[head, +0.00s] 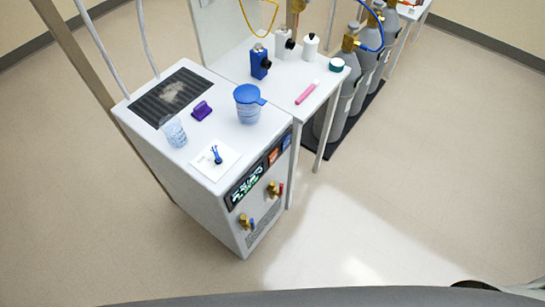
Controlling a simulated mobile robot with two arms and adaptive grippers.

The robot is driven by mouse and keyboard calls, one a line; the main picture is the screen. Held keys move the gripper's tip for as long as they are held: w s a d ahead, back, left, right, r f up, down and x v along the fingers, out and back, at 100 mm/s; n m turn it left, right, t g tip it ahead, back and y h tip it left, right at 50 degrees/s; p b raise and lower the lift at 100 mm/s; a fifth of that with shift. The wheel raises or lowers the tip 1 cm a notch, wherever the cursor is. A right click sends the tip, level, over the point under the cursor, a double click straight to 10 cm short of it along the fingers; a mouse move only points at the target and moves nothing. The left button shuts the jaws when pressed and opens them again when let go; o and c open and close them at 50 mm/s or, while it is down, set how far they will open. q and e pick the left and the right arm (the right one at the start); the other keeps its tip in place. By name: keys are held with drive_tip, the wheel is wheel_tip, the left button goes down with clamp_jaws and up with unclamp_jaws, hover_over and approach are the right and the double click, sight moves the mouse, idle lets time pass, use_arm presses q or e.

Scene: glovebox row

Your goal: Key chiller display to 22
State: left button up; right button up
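The chiller (222,200) is a white cabinet standing left of the picture's middle, its front panel turned to the lower right. A dark display (247,187) with pale and greenish characters sits on the upper front panel. The characters are too small and tilted to read. To the right of the display on the same dark strip are an orange-red patch (272,157) and a blue patch (286,142), possibly keys. Neither of my grippers shows in the head view.
On the chiller top are a vent grille (160,104), clear beaker (173,132), purple clip (202,110), blue-lidded jar (247,112) and white card (215,160). Brass valves (246,222) stick out below the display. A side table (285,97) and gas cylinders (343,103) stand behind. The floor in front is clear.

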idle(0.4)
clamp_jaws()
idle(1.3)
